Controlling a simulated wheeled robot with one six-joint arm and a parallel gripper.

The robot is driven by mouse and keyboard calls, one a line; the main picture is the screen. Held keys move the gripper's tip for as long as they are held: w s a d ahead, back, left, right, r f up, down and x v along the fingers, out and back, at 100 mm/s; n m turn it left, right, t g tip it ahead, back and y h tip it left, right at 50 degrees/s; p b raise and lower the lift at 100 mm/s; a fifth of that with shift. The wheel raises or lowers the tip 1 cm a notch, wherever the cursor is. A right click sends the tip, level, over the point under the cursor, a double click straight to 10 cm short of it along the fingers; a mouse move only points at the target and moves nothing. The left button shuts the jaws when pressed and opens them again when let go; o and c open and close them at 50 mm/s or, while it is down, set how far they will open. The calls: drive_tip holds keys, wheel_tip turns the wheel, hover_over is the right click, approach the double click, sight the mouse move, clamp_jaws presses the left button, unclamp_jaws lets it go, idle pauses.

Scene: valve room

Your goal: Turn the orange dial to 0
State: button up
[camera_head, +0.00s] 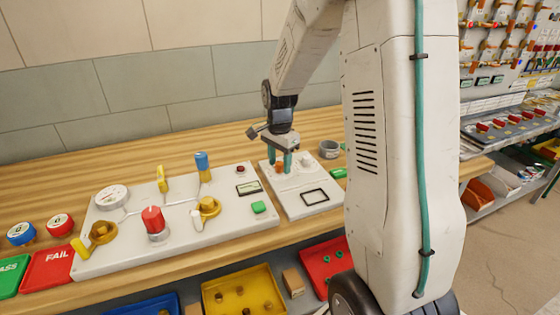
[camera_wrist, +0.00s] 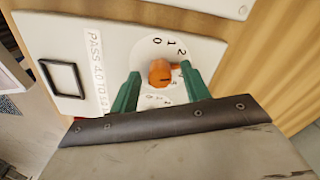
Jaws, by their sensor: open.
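The orange dial (camera_wrist: 160,72) sits on a round white scale (camera_wrist: 150,50) on a white panel. A small orange nub on it points right, just below the 2; a dark line also shows on its face. The 0 is at the scale's top, left of the 1; the lower marks are partly hidden. My gripper (camera_wrist: 160,77) is open, with one green finger on each side of the dial. I cannot tell whether either finger touches it. In the head view my gripper (camera_head: 280,161) points down over the dial (camera_head: 280,168), which is partly hidden.
The panel has a black square frame (camera_head: 314,196) and a printed PASS label (camera_wrist: 95,65). To its left, a larger board (camera_head: 120,255) carries a gauge, valves and a red knob (camera_head: 153,220). A grey cup (camera_head: 329,149) stands behind, to the right.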

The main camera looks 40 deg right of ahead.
drive_tip(key=c, duration=1)
drive_tip(key=n, duration=0.4)
drive_tip(key=shift+n, duration=0.4)
drive_tip(key=n, duration=0.9)
drive_tip(key=shift+n, duration=2.1)
